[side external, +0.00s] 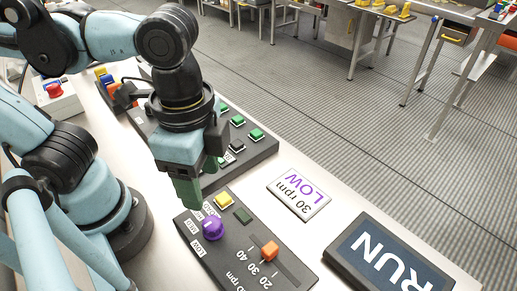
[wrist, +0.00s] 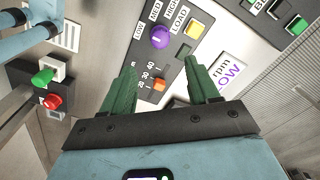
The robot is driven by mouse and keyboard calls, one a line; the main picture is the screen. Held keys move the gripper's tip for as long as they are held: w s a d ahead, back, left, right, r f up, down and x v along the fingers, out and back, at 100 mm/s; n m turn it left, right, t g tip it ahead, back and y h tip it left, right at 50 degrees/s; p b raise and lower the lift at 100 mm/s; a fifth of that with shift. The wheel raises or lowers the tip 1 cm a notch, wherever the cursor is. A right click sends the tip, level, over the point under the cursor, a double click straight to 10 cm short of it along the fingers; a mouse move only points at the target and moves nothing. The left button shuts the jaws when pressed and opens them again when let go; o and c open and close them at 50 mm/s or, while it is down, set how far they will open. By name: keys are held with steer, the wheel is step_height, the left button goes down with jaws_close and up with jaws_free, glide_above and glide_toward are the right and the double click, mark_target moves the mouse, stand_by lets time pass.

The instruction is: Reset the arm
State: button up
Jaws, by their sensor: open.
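My gripper (side external: 203,183) hangs above the near control panel (side external: 228,263) in the side external view, at the panel's far edge. In the wrist view my gripper's two green fingers (wrist: 163,90) are apart with nothing between them. The panel carries a purple knob (side external: 208,227), a yellow button (side external: 224,201) and an orange slider (side external: 270,249). The knob (wrist: 160,37), yellow button (wrist: 195,29) and slider (wrist: 159,85) also show in the wrist view, beyond the fingertips. My arm is bent over the table from the left.
A "30 rpm LOW" card (side external: 299,194) and a dark RUN display (side external: 385,257) lie to the right. A larger panel with green buttons (side external: 256,134) is behind my gripper. A box with a red button (side external: 54,90) stands far left. The table's edge runs along the right.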

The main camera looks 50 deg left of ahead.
steer(key=w+a+f+n+t, duration=0.1)
steer(key=w+a+n+t, duration=0.6)
steer(key=w+a+n, duration=0.3)
steer(key=w+a, duration=0.4)
steer(key=shift+a+f+n, duration=0.3)
steer(key=shift+f, duration=0.1)
steer(key=shift+w, duration=0.1)
